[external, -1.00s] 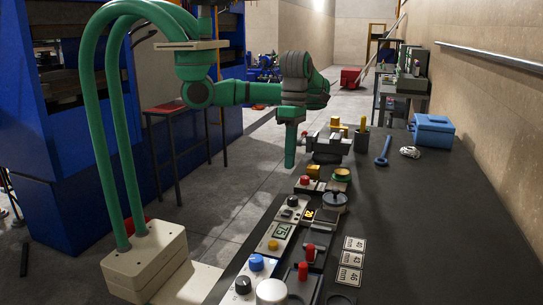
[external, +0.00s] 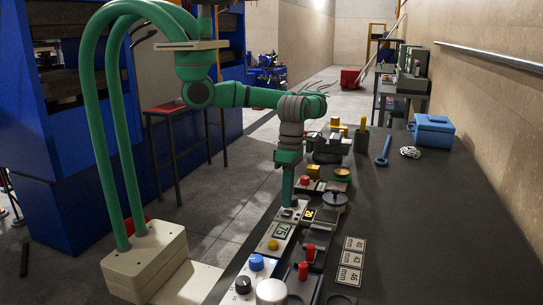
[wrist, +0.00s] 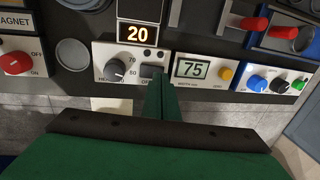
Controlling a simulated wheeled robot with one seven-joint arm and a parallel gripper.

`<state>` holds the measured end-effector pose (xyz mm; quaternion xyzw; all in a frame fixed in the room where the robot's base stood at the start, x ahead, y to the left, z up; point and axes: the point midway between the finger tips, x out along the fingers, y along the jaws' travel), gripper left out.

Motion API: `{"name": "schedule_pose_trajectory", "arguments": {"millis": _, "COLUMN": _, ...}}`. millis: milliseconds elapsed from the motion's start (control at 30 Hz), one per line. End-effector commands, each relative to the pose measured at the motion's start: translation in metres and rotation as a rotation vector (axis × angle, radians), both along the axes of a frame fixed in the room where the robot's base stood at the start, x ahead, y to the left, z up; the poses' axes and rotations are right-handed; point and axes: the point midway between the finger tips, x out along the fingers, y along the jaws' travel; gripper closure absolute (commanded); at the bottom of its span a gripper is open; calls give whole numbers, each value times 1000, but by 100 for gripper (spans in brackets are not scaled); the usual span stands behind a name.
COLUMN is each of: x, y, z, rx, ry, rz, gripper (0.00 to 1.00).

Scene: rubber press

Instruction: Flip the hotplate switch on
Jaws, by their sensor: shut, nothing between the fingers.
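The hotplate's control panel (wrist: 105,60) is a pale box with a dark knob (wrist: 116,68), marks 70 and 80, and part of an OFF label. A dark switch (wrist: 150,71) sits at its right end. In the external view the panel (external: 290,214) lies along the bench's left edge. My gripper (wrist: 158,80) is shut and empty, its green fingers pointing down at the switch. The fingertips cover part of the switch and its label, so I cannot tell its position or whether they touch. My gripper (external: 287,203) also shows over the panel in the external view.
A display reading 20 (wrist: 136,33) stands behind the panel. A box reading 75 (wrist: 192,69) is close on the right, and a magnet box with a red knob (wrist: 16,63) on the left. The bench's right side (external: 440,220) is largely clear.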

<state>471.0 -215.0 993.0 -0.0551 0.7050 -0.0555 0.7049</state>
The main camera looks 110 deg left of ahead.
Motion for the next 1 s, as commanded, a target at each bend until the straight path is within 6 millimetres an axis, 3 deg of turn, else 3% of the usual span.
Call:
{"name": "schedule_pose_trajectory", "arguments": {"millis": 233, "x": 0, "y": -3, "z": -20, "rx": 0, "ry": 0, "rz": 0, "gripper": 100}}
{"name": "schedule_pose_trajectory", "arguments": {"millis": 1000, "x": 0, "y": -5, "z": -25, "rx": 0, "ry": 1, "rz": 1, "gripper": 100}}
